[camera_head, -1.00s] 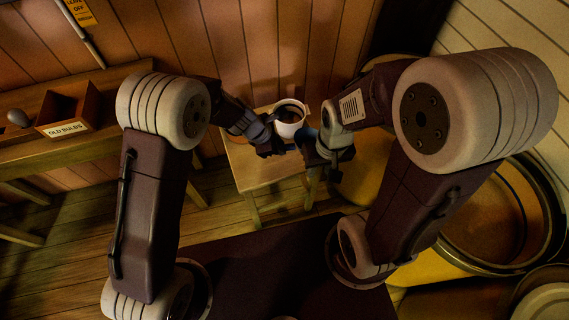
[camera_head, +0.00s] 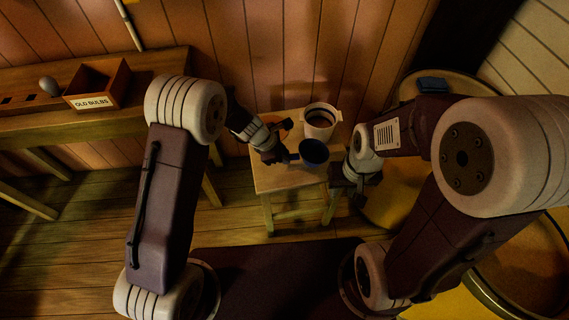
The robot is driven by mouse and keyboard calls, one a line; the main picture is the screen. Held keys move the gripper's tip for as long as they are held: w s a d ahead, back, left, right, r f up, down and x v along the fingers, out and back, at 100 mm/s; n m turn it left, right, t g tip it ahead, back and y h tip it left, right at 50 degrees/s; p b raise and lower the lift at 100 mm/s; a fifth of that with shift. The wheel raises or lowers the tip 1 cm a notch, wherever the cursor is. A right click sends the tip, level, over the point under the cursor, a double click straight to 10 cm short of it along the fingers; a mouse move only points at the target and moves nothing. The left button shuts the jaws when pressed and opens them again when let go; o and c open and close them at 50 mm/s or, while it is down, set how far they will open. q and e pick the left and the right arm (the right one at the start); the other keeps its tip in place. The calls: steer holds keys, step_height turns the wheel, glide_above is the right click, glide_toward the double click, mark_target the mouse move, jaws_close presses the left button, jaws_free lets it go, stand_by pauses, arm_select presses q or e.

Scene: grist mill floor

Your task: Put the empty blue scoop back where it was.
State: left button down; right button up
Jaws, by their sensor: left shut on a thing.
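The blue scoop (camera_head: 314,153) has a round, dark bowl and shows just in front of a white pot, over the small wooden stool (camera_head: 273,178). My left gripper (camera_head: 284,157) is shut on the scoop's handle, at the left of the bowl. I cannot tell whether the scoop touches the stool top. No contents show in the bowl, but its inside is dark. My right gripper (camera_head: 358,194) hangs at the stool's right edge, apart from the scoop. Its fingers are too dark to tell whether they are open.
The white pot (camera_head: 320,120) with dark contents stands at the back of the stool. A bench (camera_head: 150,66) at the left holds a wooden box (camera_head: 98,84) marked "OLD BULBS" and a grey bulb (camera_head: 49,86). A blue block (camera_head: 433,84) lies on a round yellowish top at the right.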

arm_select(q)
step_height(320, 180, down, 4)
steer(key=b, duration=0.2)
steer(key=shift+f+b, duration=0.15)
steer(key=shift+b, duration=0.25)
steer(key=shift+r, duration=0.2)
steer(key=shift+f, duration=0.1)
steer(key=c, duration=1.3)
jaws_free()
steer(key=shift+r+p, duration=0.3)
steer(key=shift+p, duration=0.05)
steer(key=p+v, duration=0.4)
steer(key=v, duration=0.7)
steer(key=shift+s+a+r, duration=0.2)
steer(key=shift+r, duration=0.05)
